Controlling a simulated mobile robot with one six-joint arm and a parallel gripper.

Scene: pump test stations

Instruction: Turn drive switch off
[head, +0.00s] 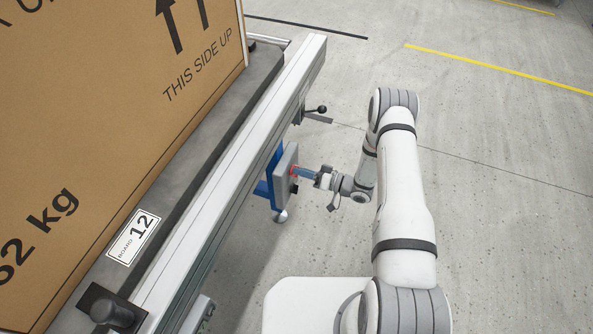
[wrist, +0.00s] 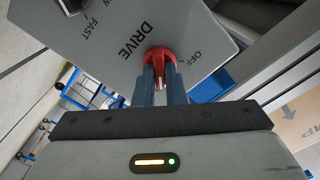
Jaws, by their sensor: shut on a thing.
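The drive switch is a red rotary handle (wrist: 162,62) on a grey panel (wrist: 205,35) marked DRIVE and OFF in the wrist view. My gripper (wrist: 163,75) is shut on the red handle, its two blue-grey fingers on either side of it.
A conveyor with a metal side rail (head: 235,180) carries a large cardboard box (head: 110,100). A black-knobbed lever (head: 315,111) sticks out from the rail beyond the panel. The floor to the right of my arm is clear.

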